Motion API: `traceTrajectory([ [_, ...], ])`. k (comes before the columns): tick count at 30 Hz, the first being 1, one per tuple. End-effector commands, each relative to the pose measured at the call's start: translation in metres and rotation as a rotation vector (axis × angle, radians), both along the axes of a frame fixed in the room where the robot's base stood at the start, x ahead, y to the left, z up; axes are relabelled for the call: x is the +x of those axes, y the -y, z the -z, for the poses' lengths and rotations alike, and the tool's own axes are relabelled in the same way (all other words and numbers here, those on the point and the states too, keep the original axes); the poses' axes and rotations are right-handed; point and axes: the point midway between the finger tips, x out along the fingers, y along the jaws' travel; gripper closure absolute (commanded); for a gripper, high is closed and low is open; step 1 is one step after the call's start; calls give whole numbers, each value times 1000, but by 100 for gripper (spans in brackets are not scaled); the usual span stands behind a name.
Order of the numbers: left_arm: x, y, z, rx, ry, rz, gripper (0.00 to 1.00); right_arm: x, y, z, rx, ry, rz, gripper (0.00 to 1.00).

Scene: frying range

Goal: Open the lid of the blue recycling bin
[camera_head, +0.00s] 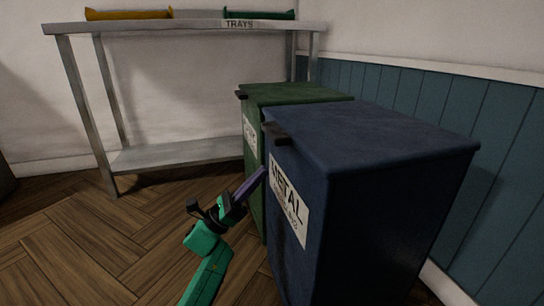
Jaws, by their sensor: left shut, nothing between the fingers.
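The blue recycling bin (400,220) stands at the right, with a white label reading METAL on its front side. Its blue lid (375,130) lies flat and closed on top. A dark handle tab (290,133) sticks out at the lid's front left edge. My left gripper (259,176) is shut and empty, its fingers pointing up to the right beside the bin's front, below the handle tab. I cannot tell whether the fingertips touch the bin. My right gripper is not in view.
A green bin (295,93) with a closed lid stands just behind the blue one. A metal table (180,27) marked TRAYS holds a yellow tray (129,14) and a green tray (260,15). A panelled wall (500,130) is close on the right. Wooden floor is free at the left.

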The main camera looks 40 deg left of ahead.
Motion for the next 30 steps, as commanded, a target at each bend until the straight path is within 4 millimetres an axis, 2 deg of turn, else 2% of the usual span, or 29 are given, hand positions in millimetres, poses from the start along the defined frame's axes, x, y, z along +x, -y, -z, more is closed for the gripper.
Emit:
traceTrajectory([
  [5, 22, 17, -25, 4, 4, 2, 100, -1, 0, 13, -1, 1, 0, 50],
  [9, 22, 17, -50, 4, 0, 1, 100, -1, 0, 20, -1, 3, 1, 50],
  [12, 23, 16, -61, 2, -1, -1, 100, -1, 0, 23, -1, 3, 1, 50],
  [25, 23, 16, -68, -1, -4, 0, 100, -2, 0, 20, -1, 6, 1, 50],
  [30, 27, 15, -79, 12, -20, -1, 100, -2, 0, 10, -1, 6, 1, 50],
])
